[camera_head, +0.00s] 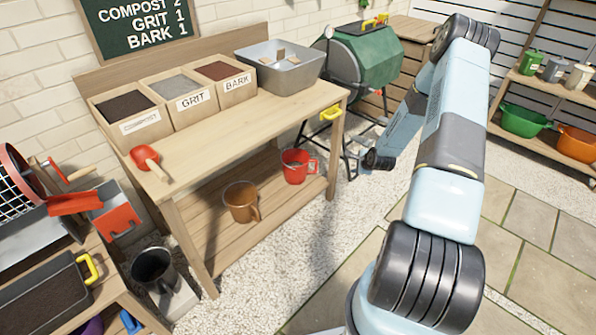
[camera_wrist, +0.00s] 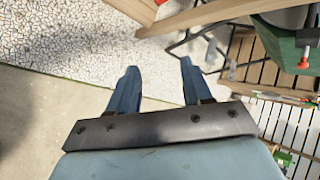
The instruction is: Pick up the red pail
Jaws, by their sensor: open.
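The red pail (camera_head: 298,167) stands upright on the lower shelf of the wooden potting bench, toward its right end, with a handle on its right side. The fingers are hard to make out there.
A brown pot (camera_head: 240,202) stands left of the pail on the lower shelf (camera_head: 205,232). The bench top (camera_head: 215,135) lies above, with a yellow-handled item (camera_head: 331,112) at its right end. A green drum (camera_head: 366,55) on a dark metal stand is behind. Gravel in front is clear.

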